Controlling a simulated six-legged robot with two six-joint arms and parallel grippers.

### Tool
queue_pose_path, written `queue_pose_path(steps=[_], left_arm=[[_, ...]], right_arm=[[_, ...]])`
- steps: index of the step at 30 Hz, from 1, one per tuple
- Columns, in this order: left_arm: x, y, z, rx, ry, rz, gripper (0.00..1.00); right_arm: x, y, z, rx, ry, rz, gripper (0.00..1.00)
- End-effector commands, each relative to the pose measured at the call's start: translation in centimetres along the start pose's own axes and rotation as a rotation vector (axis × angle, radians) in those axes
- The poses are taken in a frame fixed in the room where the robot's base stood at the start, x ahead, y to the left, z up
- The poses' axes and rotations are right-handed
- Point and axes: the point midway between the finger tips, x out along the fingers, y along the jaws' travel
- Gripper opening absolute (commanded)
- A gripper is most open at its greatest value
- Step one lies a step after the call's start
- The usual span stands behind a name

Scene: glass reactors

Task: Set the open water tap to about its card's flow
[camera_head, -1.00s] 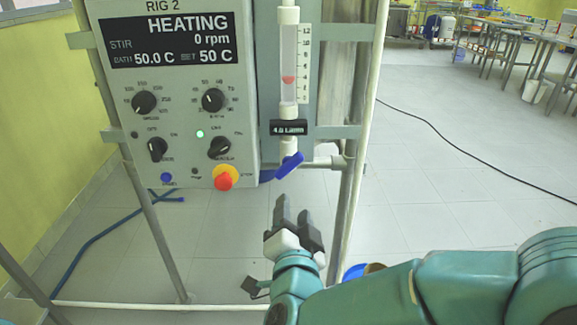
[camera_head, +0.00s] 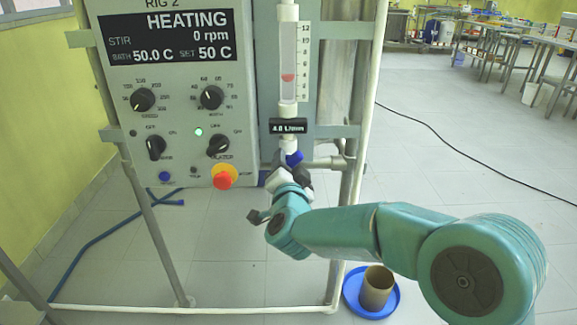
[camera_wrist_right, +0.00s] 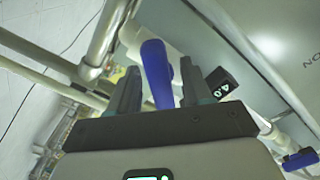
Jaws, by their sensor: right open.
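The water tap's blue handle (camera_head: 294,157) sits under the flow tube on the rig, partly hidden by my right gripper (camera_head: 292,170). In the right wrist view the handle (camera_wrist_right: 157,72) stands between the two dark fingers of my right gripper (camera_wrist_right: 160,85), which are open with gaps beside it. The flow tube (camera_head: 288,55) has a red float (camera_head: 288,78) near the 4 mark of its scale. A black plate (camera_head: 288,126) below it has white digits that look like 4.0 in the wrist view (camera_wrist_right: 221,83). My left gripper is out of view.
The control panel (camera_head: 180,90) with knobs and a red button (camera_head: 223,177) is left of the tap. Grey frame pipes (camera_head: 360,120) stand close on the right. A blue dish (camera_head: 372,292) with a brown cup (camera_head: 376,287) is on the floor.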

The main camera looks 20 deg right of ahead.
Motion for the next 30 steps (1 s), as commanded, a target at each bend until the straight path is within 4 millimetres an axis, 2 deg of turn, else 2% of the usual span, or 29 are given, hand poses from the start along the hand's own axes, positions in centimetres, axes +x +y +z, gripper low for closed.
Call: queue_pose_path(steps=[7, 8, 9, 12, 15, 21, 30], left_arm=[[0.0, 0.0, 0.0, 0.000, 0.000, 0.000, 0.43], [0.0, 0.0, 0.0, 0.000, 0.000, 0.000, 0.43], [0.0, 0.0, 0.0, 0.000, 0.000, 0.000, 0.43], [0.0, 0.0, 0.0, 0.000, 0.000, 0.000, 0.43], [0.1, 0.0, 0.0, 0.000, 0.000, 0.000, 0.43], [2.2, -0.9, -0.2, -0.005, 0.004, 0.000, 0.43], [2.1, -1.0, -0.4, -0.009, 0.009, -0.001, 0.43]], right_arm=[[0.1, 0.0, 0.0, 0.000, -0.001, 0.000, 0.49], [0.1, 0.0, 0.0, 0.000, 0.000, 0.000, 0.42], [0.1, 0.0, 0.0, 0.000, 0.000, 0.000, 0.29], [0.1, 0.0, 0.0, 0.000, 0.000, 0.000, 0.00], [0.1, 0.0, 0.1, 0.004, 0.000, 0.000, 0.01], [0.1, 0.3, 0.4, 0.148, 0.001, -0.002, 0.01], [0.1, 0.0, 0.0, 0.202, 0.000, 0.000, 0.01]])
